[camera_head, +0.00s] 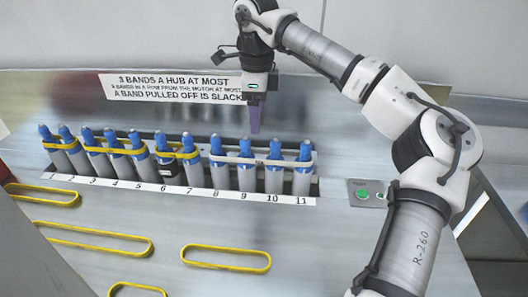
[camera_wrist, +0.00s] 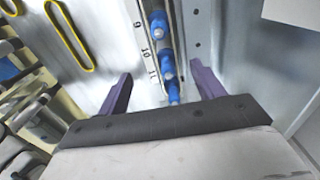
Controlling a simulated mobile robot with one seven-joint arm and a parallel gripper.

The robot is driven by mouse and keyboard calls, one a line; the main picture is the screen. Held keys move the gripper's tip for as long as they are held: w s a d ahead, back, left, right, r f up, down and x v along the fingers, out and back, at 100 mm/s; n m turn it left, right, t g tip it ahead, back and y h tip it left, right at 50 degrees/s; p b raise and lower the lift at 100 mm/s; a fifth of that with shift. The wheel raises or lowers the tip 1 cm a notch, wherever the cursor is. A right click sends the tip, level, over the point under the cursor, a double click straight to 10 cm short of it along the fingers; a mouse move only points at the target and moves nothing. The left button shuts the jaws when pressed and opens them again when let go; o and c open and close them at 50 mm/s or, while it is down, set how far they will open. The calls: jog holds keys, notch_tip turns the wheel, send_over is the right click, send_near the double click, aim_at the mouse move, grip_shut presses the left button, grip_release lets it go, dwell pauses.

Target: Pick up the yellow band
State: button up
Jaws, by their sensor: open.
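Several yellow bands are in view. Loose ones lie on the bench in the head view: front middle (camera_head: 226,247), left of it (camera_head: 93,225), far left (camera_head: 42,188), and one cut off at the bottom edge (camera_head: 136,284). Other yellow bands loop around blue-topped posts in the row, such as at posts 6 and 7 (camera_head: 188,155). The wrist view shows a loose yellow band (camera_wrist: 70,37) at upper left. My gripper (camera_head: 255,128) points down above the right half of the row, open and empty. Its purple fingers (camera_wrist: 160,75) stand apart, with posts visible between them.
The numbered post row (camera_head: 245,178) crosses the bench; a pale band spans posts at its right end. A sign (camera_head: 175,87) is behind. A green button panel (camera_head: 366,193) sits right of the row. Bare bench lies between the row and the loose bands.

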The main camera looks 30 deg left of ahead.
notch_tip(320, 180, down, 11)
jog(key=p, duration=0.1)
jog(key=shift+w+a+p, duration=0.2)
jog(key=shift+w+p, duration=0.05)
jog(key=shift+p, duration=0.15)
jog(key=c, duration=1.1)
jog(key=shift+o, duration=0.2)
